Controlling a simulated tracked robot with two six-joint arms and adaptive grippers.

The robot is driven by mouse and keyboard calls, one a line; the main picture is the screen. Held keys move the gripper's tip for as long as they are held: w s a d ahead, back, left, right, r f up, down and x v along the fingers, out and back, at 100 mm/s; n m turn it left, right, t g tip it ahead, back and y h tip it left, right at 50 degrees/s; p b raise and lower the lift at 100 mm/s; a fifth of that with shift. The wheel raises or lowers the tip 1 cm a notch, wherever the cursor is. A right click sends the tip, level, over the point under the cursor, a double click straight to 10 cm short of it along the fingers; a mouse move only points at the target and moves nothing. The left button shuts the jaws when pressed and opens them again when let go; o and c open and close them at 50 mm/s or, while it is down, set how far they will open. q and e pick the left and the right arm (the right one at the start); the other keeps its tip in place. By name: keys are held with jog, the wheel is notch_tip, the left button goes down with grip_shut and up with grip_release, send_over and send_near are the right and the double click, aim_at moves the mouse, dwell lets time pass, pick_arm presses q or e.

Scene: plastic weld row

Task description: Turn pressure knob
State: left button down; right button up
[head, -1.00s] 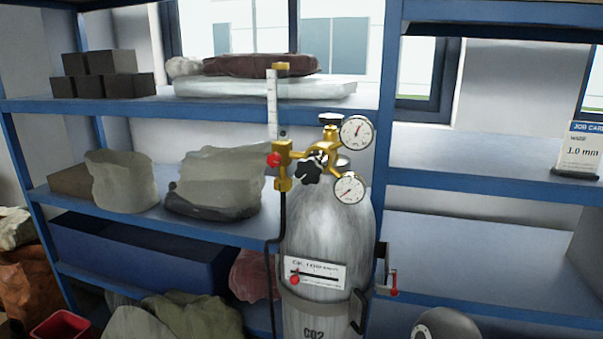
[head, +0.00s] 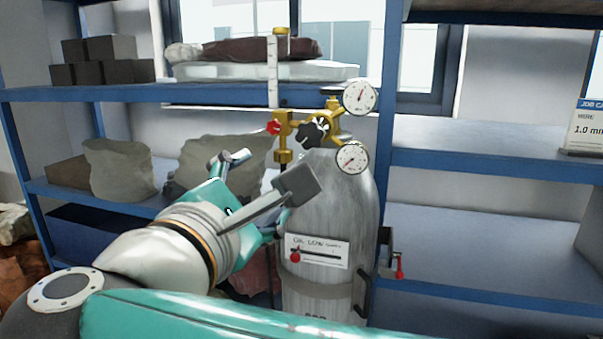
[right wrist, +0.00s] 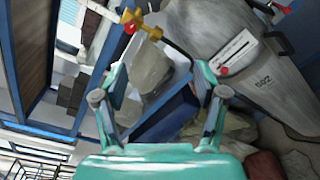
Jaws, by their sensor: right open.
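A black lobed knob (head: 312,133) sits on the front of the brass regulator (head: 328,118) atop the grey gas cylinder (head: 345,205). A round gauge (head: 360,97) is above right of the knob, and another gauge (head: 352,158) is below it. A red knob (head: 273,127) is on the brass flow-tube fitting to the left. My right gripper (head: 264,172) is open and empty, below and left of the black knob, apart from it in the picture. In the right wrist view, brass fitting (right wrist: 140,24) shows beyond the open fingers; I cannot make out the black knob there. My left gripper is not visible.
Blue shelves (head: 485,170) stand behind the cylinder. Pale sacks (head: 118,168) and dark blocks (head: 100,58) are on the left shelves. A small bracket with a red handle (head: 398,265) is right of the cylinder. The right shelves are mostly bare, with a job card (head: 586,128).

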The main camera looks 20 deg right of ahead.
aim_at(309, 137)
notch_tip(309, 137, up, 3)
jog(key=s+d+m, duration=0.1)
jog(key=s+d, duration=0.1)
jog(key=shift+h, duration=0.4)
jog(key=p+x, duration=0.1)
jog(key=x, duration=0.4)
jog(key=p+x, duration=0.1)
jog(key=x, duration=0.4)
jog(key=p+x, duration=0.2)
jog(key=x, duration=0.4)
jog(key=shift+w+a+r, duration=0.2)
jog(key=shift+w+a, duration=0.05)
